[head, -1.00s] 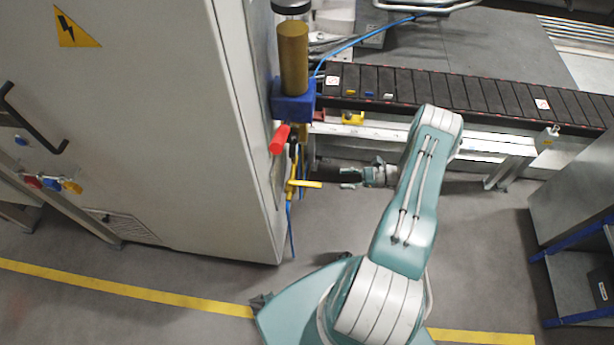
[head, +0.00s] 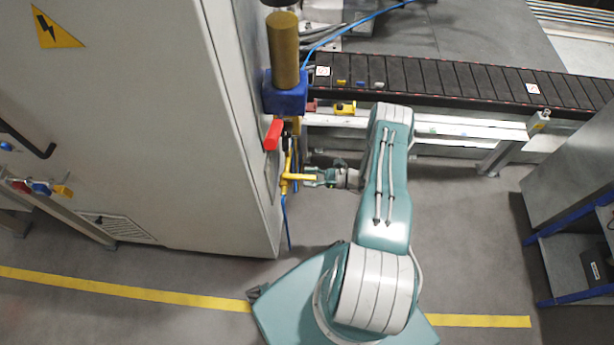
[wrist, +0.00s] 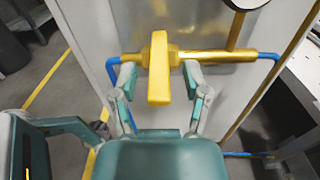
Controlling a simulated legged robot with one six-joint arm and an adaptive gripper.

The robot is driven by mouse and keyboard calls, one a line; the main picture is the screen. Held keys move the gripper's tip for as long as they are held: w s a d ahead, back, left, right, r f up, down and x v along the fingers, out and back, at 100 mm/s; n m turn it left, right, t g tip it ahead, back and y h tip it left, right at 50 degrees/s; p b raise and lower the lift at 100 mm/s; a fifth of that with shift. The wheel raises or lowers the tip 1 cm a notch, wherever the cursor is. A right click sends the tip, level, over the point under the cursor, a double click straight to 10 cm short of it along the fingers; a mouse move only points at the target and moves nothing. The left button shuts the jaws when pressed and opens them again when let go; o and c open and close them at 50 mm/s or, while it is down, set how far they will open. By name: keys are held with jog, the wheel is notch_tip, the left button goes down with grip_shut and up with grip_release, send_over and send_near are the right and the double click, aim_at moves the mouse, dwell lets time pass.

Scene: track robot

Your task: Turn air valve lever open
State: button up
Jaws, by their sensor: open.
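The yellow air valve lever (head: 301,177) sticks out from its pipe at the side of the grey cabinet in the head view. In the wrist view the lever (wrist: 159,72) points toward the camera, in front of a horizontal yellow pipe (wrist: 220,55). My gripper (wrist: 160,85) is open, with one finger on each side of the lever. A gap shows between the lever and each finger. In the head view my gripper (head: 310,178) is at the lever's free end; its fingers are small there.
A red handle (head: 272,135) and a blue block (head: 285,97) under a brass cylinder sit above the lever. Blue hoses join the pipe. The grey cabinet (head: 150,120) stands left, a roller conveyor (head: 450,85) behind. Open floor lies right of my arm.

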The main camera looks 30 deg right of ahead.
jog(key=shift+w+a, duration=0.2)
jog(key=shift+a, duration=0.15)
grip_shut()
